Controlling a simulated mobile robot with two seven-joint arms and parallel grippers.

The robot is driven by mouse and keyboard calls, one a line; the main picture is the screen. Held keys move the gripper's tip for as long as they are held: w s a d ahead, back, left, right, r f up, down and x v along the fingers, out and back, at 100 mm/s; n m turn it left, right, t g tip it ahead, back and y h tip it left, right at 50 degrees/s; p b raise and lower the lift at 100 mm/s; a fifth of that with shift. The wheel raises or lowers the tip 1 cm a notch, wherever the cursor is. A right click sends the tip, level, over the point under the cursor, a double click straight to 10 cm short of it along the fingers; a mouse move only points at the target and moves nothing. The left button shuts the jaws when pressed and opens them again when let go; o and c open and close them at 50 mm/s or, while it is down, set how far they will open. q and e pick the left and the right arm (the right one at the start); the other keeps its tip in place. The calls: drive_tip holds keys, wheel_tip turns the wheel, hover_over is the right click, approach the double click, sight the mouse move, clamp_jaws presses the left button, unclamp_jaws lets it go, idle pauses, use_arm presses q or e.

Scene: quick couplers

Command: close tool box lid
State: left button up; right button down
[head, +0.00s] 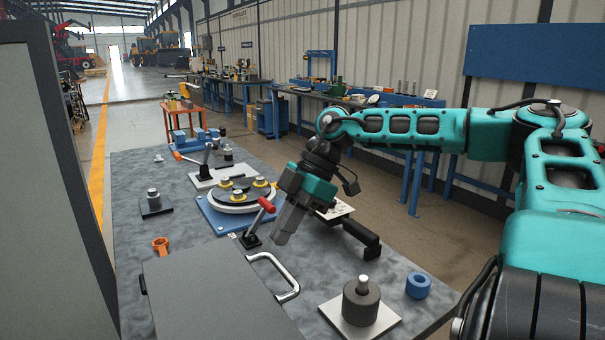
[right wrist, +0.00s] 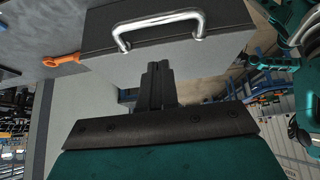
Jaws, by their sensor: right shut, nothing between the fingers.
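The tool box (head: 205,290) is a grey box at the near edge of the table in the head view. Its lid lies flat on top and looks down; I cannot tell whether a small gap is left. A silver handle (head: 284,276) sticks out on its right side. The right wrist view shows the box (right wrist: 190,58) and its handle (right wrist: 158,24) beyond my fingers. My right gripper (head: 282,238) is shut and empty, pointing down above the table just beyond the handle, with no clear contact. My left gripper is not in view.
A blue fixture with a round plate (head: 236,215) and a red-handled clamp (head: 266,205) stand beyond the box. A cylinder on a plate (head: 361,302) and a blue ring (head: 418,285) stand at right. An orange part (head: 160,245) lies left; a tall grey panel (head: 45,190) blocks the left side.

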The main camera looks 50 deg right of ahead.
drive_tip(key=v, duration=0.8)
drive_tip(key=shift+d, duration=0.55)
drive_tip(key=shift+s+r, duration=0.15)
